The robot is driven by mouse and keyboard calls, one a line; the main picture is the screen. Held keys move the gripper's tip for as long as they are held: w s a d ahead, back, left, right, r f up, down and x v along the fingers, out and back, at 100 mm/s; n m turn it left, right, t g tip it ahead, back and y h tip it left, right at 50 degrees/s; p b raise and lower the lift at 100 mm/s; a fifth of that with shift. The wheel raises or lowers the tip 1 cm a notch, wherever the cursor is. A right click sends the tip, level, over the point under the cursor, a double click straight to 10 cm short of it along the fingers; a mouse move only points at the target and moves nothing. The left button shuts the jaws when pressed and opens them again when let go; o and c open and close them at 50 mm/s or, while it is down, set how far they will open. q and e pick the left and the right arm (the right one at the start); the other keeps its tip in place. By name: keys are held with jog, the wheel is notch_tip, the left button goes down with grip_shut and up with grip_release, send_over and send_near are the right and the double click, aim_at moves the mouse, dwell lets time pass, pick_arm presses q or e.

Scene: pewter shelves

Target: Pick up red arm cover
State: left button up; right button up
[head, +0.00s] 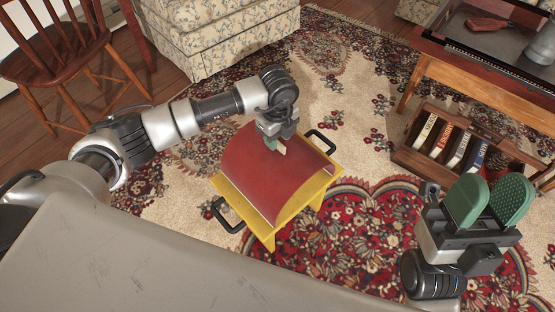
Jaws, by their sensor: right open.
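The red arm cover (262,175) is a curved sheet, arched over a yellow stand or tray (288,222) with dark handles in the middle of the head view. My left gripper (275,146) points down at the upper part of the cover, near its far edge. Its fingertips are small here and partly hidden, so I cannot tell if they touch or grip the cover. My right gripper (488,200), with green pads, is open and empty at the right, apart from the cover.
A wooden rack of books (455,145) stands on the patterned rug (345,225) at the right. Behind it is a table (490,75) with a dark tray top. A floral armchair (215,35) and a wooden chair (70,50) stand at the back. A grey surface fills the lower left.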

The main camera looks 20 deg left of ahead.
pick_arm(q)
jog(key=shift+f+b, duration=0.45)
jog(key=shift+f, duration=0.85)
grip_shut()
